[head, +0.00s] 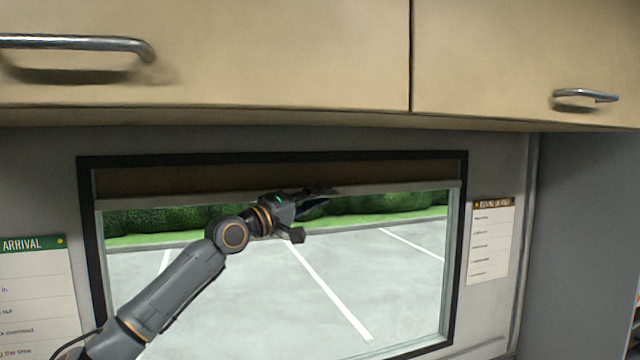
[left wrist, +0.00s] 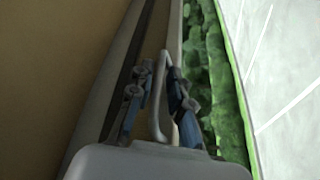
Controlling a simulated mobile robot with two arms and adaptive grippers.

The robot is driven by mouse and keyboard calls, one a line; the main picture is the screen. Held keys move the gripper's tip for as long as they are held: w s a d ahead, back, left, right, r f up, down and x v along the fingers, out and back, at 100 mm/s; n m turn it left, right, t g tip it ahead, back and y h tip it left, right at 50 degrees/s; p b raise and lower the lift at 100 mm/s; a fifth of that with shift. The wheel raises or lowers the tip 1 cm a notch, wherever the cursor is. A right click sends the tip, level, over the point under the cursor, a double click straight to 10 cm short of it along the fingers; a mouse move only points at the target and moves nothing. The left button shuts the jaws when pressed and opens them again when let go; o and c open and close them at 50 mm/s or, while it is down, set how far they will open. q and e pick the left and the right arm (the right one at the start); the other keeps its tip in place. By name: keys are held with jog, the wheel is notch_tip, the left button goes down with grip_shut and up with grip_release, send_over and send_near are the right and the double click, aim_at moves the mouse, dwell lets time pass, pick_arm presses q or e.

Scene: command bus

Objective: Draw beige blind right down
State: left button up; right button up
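The beige blind (head: 270,178) is mostly raised and shows as a short brownish strip across the top of the window. Its pale bottom bar (head: 150,201) runs across just below the strip. My left gripper (head: 322,193) is at this bar, a little right of its middle. In the left wrist view my left gripper (left wrist: 159,88) has its two fingers apart, with a pale looped pull (left wrist: 158,118) between them. Gaps show on both sides of the pull. My right gripper is not in view.
Closed overhead cabinets (head: 250,60) with metal handles (head: 75,43) hang above the window. The dark window frame (head: 462,230) surrounds the glass. Paper notices hang on the wall at left (head: 35,290) and right (head: 490,240). The glass below the blind is clear apart from my left arm.

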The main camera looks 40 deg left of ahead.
pick_arm(q)
jog(key=shift+w+d, duration=0.15)
jog(key=shift+w, duration=0.05)
grip_shut()
